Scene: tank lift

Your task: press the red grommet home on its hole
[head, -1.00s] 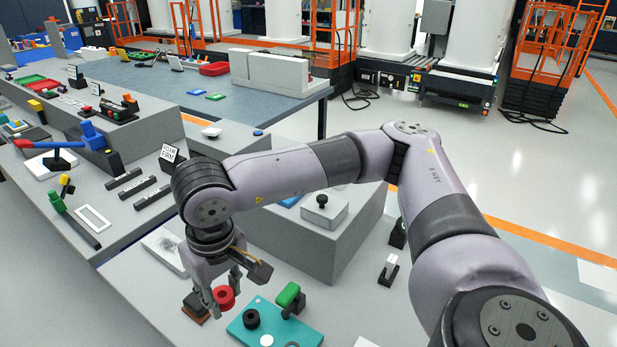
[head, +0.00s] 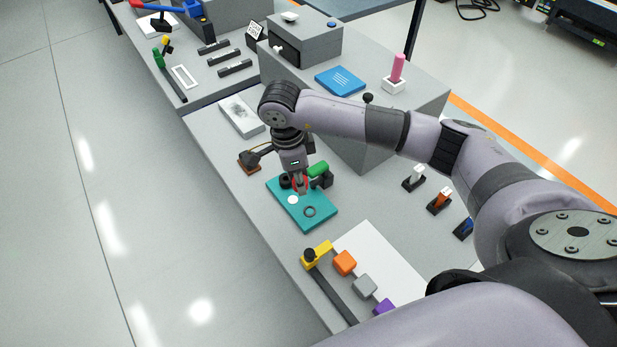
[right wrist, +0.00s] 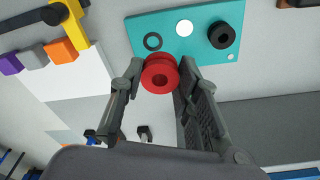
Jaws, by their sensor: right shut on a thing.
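My right gripper (head: 300,188) is shut on the red grommet (right wrist: 159,76), a spool-shaped ring with a dark centre hole. In the head view the fingers mostly hide it, and it appears over the teal plate (head: 314,224). In the right wrist view the grommet sits between the fingertips, in front of the near edge of the teal plate (right wrist: 262,8). The plate has a white round hole (right wrist: 184,28), a black ring (right wrist: 152,42) and a black grommet (right wrist: 221,35). The grommet's height above the plate is hard to tell. My left gripper is not in view.
A green-topped black clamp (head: 319,169) stands close beside the gripper at the plate's far edge. A brown block stand (head: 248,166) is to the left. A yellow-ended lever (head: 317,253) and coloured blocks (head: 345,263) lie nearer. A grey box (head: 385,125) rises behind.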

